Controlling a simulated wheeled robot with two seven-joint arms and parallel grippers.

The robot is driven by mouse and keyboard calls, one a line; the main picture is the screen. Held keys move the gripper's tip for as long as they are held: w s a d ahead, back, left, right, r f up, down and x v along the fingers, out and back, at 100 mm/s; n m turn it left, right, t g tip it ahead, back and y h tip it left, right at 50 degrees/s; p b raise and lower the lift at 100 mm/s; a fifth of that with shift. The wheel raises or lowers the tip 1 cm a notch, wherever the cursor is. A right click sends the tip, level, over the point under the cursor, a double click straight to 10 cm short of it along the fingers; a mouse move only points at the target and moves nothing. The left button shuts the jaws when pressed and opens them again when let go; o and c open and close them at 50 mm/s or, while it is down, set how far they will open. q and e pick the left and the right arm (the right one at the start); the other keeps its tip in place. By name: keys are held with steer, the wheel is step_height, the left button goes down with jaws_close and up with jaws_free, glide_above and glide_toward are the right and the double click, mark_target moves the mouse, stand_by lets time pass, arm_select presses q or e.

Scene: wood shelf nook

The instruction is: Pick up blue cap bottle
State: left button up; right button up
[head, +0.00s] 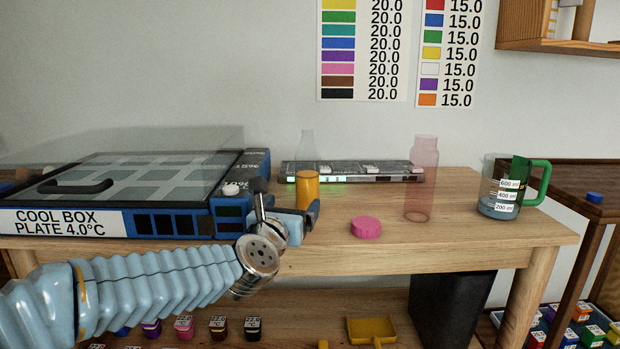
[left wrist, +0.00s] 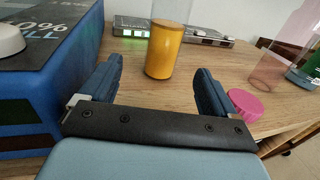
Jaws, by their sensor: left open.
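A clear bottle with an orange lower part (head: 307,188) stands upright on the wooden table; it also shows in the left wrist view (left wrist: 164,52). No blue cap is visible on it. My left gripper (head: 290,206) is open and empty, just in front of this bottle. In the left wrist view, the bottle stands beyond and between the spread fingers (left wrist: 159,68), apart from them. A small blue cap-like piece (head: 594,197) lies on the dark stand at the far right. My right gripper is not in view.
A cool box (head: 180,222) fills the table's left side, close to my left gripper. A pink translucent bottle (head: 421,180), a pink cap (head: 366,228) and a green-handled beaker (head: 495,200) stand to the right. A flat device (head: 385,172) lies behind. The front middle is clear.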

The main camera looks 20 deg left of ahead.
mark_target(302, 192)
arm_select(q)
steer(key=w+p, duration=0.1)
steer(key=w, duration=0.6)
steer(key=shift+w+a, duration=0.1)
steer(key=shift+w, duration=0.15)
steer(key=w, duration=0.1)
steer(key=w+p, duration=0.1)
steer(key=w, duration=0.1)
steer(key=w+p, duration=0.1)
steer(key=shift+w+d, duration=0.2)
steer(key=shift+d, duration=0.15)
steer(key=shift+w+p, duration=0.3)
steer(key=shift+w, duration=0.2)
steer(key=c, duration=1.4)
steer(key=shift+c, duration=0.6)
steer(key=shift+r, duration=0.2)
